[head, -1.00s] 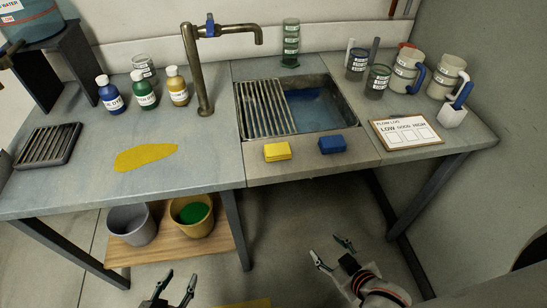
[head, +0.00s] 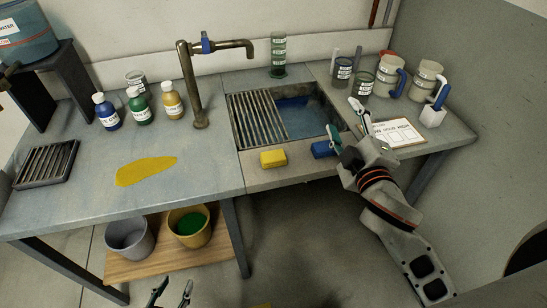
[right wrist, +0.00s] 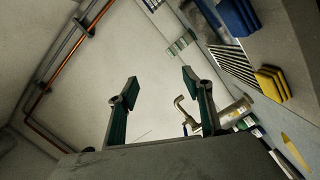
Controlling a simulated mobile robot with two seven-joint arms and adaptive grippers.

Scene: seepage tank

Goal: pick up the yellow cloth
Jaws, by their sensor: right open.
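A folded yellow cloth (head: 273,158) lies on the front ledge of the sink, and it shows at the right of the right wrist view (right wrist: 272,84). A blue folded cloth (head: 322,149) lies to its right. My right gripper (head: 347,120) is open and empty, over the sink's right side, to the right of the yellow cloth and apart from it. In the right wrist view its fingers (right wrist: 160,88) are spread with nothing between them. My left gripper (head: 172,290) is low at the bottom edge, below the bench, with its fingers apart and nothing seen between them.
A flat yellow patch (head: 146,170) lies on the left counter. Dye bottles (head: 138,106) and a tap (head: 195,90) stand behind it. The sink (head: 300,118) has a grate on its left half. Mugs (head: 424,78) and a flow log card (head: 398,133) are at right.

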